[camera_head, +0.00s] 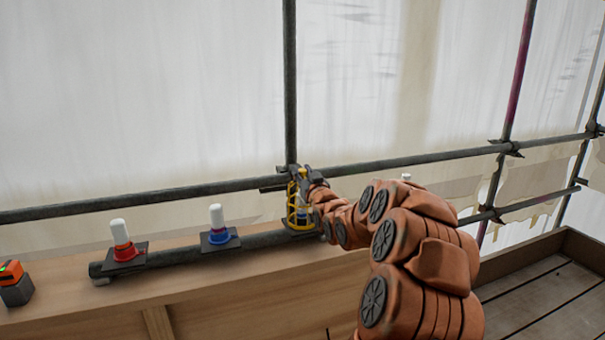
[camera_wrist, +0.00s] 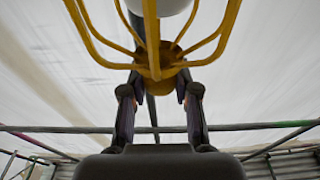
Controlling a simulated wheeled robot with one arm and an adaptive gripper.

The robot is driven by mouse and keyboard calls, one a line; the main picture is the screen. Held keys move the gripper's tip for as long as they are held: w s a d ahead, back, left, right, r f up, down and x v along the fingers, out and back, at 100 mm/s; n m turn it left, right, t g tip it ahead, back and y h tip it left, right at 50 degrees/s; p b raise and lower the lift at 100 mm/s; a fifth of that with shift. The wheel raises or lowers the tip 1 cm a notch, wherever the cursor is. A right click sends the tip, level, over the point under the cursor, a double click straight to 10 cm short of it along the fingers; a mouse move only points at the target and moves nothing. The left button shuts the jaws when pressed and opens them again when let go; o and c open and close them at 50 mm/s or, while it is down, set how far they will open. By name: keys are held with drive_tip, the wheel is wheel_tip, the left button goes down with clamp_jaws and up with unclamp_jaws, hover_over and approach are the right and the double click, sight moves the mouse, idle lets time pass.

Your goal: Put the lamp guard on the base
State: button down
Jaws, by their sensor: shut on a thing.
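The lamp guard is a yellow wire cage (camera_head: 293,200) at the middle of the head view, upright around a lamp on the dark pipe. A blue part (camera_head: 303,212) of that lamp's base shows low inside the cage. In the wrist view the guard's hub and wires (camera_wrist: 155,66) fill the top, with a white lamp dome (camera_wrist: 163,5) between the wires. My gripper (camera_wrist: 158,88) is shut on the hub; in the head view my gripper (camera_head: 307,174) is at the cage's top. Whether the guard's lower ring touches the base is too small to tell.
A red-based white lamp (camera_head: 122,242) and a blue-based white lamp (camera_head: 217,227) stand on the pipe (camera_head: 180,256) to the left. Another white lamp tip (camera_head: 406,177) shows behind my arm. Scaffold poles (camera_head: 290,80) stand close behind. An orange and grey device (camera_head: 13,282) sits far left.

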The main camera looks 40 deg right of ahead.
drive_tip(key=shift+f, duration=0.2)
drive_tip(key=c, duration=0.9)
unclamp_jaws()
drive_tip(key=shift+r, duration=0.1)
drive_tip(key=shift+o, duration=0.2)
drive_tip(key=shift+s+r, duration=0.1)
drive_tip(key=shift+r, duration=0.05)
drive_tip(key=b+v, duration=0.1)
drive_tip(key=v, duration=1)
drive_tip(key=shift+s+b, duration=0.3)
drive_tip(key=shift+s, duration=0.1)
drive_tip(key=shift+a, duration=0.1)
